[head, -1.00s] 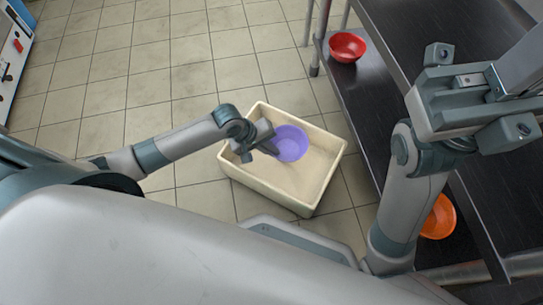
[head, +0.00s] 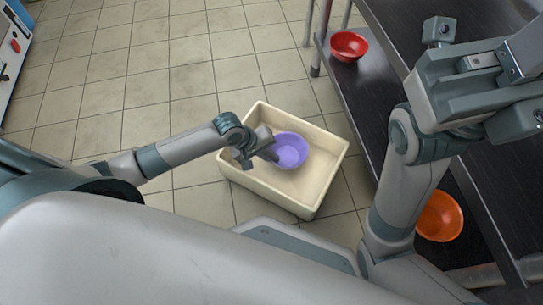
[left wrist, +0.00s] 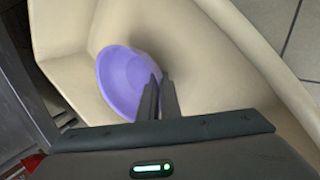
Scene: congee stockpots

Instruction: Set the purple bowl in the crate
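The purple bowl (head: 291,150) is inside the cream crate (head: 328,180), toward the crate's far side. My left gripper (head: 272,155) reaches into the crate at the bowl's left edge. In the left wrist view the bowl (left wrist: 122,75) sits at the left of the two dark fingers (left wrist: 159,95). The fingers are close together at the bowl's rim, one overlapping the bowl and one beyond it, and appear shut on it. I cannot tell whether the bowl touches the crate floor. My right arm is raised at the right, and its finger state is unclear.
A dark metal shelf unit stands at the right, with a red bowl (head: 349,46) and an orange bowl (head: 439,217) on its lower shelf (head: 352,92). Tiled floor (head: 130,70) is clear to the left of and behind the crate.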

